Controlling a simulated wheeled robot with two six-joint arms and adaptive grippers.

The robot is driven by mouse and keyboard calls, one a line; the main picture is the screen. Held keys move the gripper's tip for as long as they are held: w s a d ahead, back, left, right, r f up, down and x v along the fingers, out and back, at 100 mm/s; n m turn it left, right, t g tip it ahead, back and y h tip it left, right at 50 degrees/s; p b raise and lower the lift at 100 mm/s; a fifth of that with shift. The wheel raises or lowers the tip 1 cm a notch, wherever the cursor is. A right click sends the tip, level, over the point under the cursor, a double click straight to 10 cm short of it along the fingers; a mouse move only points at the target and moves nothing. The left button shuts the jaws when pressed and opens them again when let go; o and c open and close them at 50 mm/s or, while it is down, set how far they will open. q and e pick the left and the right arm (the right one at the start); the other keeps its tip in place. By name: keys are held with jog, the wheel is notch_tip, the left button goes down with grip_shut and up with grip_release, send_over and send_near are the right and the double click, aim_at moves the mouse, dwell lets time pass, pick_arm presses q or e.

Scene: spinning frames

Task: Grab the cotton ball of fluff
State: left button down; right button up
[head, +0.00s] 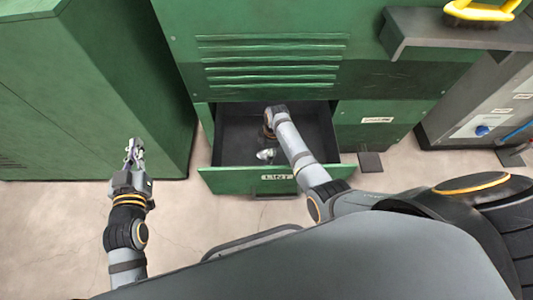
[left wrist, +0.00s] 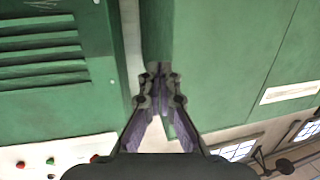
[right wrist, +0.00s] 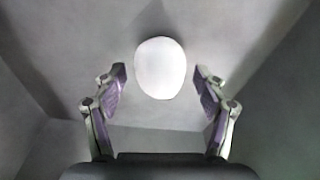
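The cotton ball (right wrist: 160,62), white and round, lies in the open drawer marked LINT (head: 277,180). In the head view a small white patch (head: 266,154) shows in the drawer below my right wrist, probably the ball. My right gripper (right wrist: 160,88) is inside the drawer, open, with a finger on either side of the ball's line. Gaps show between the ball and both fingers. In the head view my right arm partly hides this gripper. My left gripper (head: 132,152) is outside the drawer to the left, with its fingertips together and nothing seen between them.
Grey drawer walls (right wrist: 277,110) close in around my right gripper. A green cabinet (head: 90,80) stands left, and the vented green machine (head: 270,60) rises behind the drawer. A grey shelf with a yellow handle (head: 480,10) is at upper right. The floor near my left arm is clear.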

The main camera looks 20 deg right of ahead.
aim_at(265, 151)
jog(key=c, duration=0.9)
pick_arm(q)
jog(key=shift+f, duration=0.1)
pick_arm(e)
jog(key=shift+r, duration=0.1)
